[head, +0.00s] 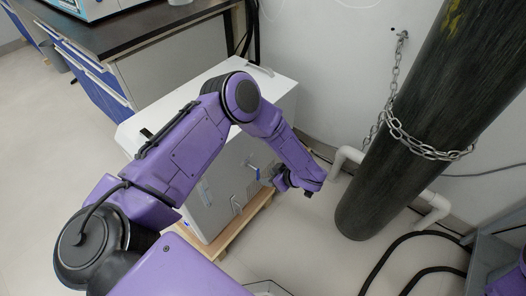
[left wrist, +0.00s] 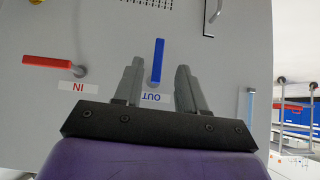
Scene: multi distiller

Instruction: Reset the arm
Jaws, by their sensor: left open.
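My left arm reaches over a white box-shaped machine (head: 210,112), with its left gripper (head: 281,184) close to the machine's front face. In the left wrist view the gripper (left wrist: 158,66) is open, with its two grey fingers apart. A blue lever (left wrist: 157,60) above the OUT label (left wrist: 155,98) appears between the fingers; I see no grip on it. The blue lever also shows small in the head view (head: 254,170). A red lever (left wrist: 47,61) by the IN label (left wrist: 78,87) is left of the fingers. My right gripper is not in view.
The machine stands on a wooden base (head: 240,228). A dark cylinder (head: 420,130) held by a chain (head: 420,145) stands at right, near white pipes (head: 432,207) and black hoses (head: 395,250). A dark-topped bench (head: 140,28) is behind left. Floor at left is clear.

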